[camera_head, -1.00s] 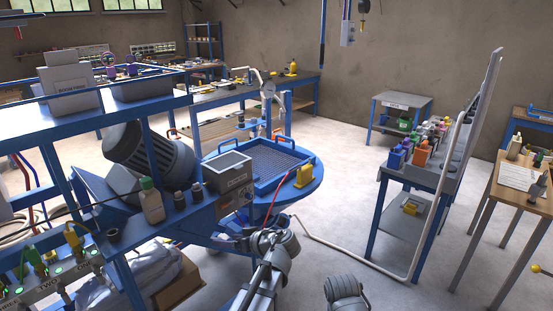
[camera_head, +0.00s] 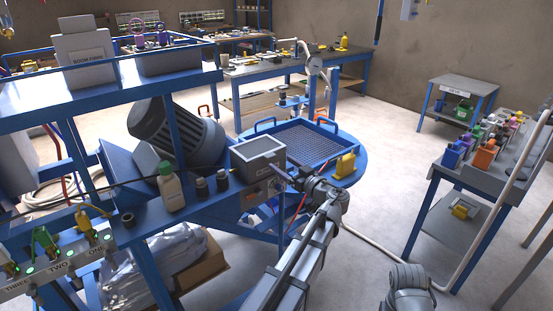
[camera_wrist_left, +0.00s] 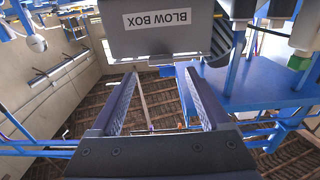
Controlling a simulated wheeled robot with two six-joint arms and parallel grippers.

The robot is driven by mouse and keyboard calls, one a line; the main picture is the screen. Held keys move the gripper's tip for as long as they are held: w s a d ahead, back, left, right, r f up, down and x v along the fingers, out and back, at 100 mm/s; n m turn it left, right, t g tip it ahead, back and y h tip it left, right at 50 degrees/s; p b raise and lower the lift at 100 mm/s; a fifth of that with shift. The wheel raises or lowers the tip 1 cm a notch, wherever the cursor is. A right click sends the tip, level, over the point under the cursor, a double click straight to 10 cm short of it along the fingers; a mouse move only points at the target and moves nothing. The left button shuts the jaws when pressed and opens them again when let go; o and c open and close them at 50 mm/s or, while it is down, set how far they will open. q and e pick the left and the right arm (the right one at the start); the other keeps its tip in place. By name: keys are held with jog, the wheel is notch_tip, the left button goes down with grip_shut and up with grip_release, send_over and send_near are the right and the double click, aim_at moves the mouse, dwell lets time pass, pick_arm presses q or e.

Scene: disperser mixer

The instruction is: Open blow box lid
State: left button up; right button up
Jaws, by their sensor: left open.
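The blow box (camera_head: 258,160) is a grey box with a pale, framed top, standing on the blue bench beside the round blue table. Its lid (camera_head: 258,148) looks shut. In the left wrist view, the box face (camera_wrist_left: 130,42) with its BLOW BOX label fills the upper middle, just beyond the fingertips. My left gripper (camera_head: 284,176) is at the box's front right corner in the head view. It also shows in the left wrist view (camera_wrist_left: 161,76), fingers wide apart with nothing between them. Whether a finger touches the box I cannot tell. My right gripper is not in view.
A white bottle with a green cap (camera_head: 171,187) and dark small jars (camera_head: 202,190) stand left of the box. A blue-rimmed grate (camera_head: 300,142) and a yellow piece (camera_head: 345,165) lie behind it. Open floor is to the right.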

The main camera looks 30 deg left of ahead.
aim_at(272, 157)
pick_arm(q)
jog(key=shift+x, duration=2.5)
jog(key=shift+c, duration=0.2)
grip_shut()
